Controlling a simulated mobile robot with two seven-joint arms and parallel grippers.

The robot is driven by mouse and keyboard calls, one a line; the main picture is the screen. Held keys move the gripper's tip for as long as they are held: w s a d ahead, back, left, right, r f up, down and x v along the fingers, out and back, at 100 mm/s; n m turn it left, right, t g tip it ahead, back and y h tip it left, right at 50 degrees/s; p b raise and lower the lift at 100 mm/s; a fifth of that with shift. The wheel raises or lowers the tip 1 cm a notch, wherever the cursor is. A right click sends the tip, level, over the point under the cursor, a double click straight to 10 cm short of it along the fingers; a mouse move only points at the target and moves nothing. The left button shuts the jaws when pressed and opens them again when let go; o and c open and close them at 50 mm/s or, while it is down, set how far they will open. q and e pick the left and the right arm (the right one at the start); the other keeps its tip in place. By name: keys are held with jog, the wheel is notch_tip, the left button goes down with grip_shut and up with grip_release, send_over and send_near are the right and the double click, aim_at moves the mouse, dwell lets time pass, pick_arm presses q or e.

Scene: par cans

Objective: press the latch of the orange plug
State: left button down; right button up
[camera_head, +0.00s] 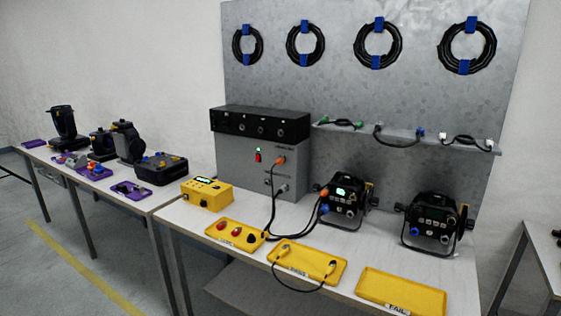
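One orange plug (280,161) sits at the front of the grey metal box, with a black cable hanging from it. A second orange connector (324,192) is at the left side of the nearer-left par can (345,201), just above a blue connector (324,209). The latch is too small to make out on either orange one. Neither of my grippers is in view.
The grey box (232,165) stands on the white table, with a black unit (258,124) on top. Yellow trays (372,284) line the front edge. A yellow tester (206,194) and a second par can (434,224) stand nearby. Black cables run across the tabletop.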

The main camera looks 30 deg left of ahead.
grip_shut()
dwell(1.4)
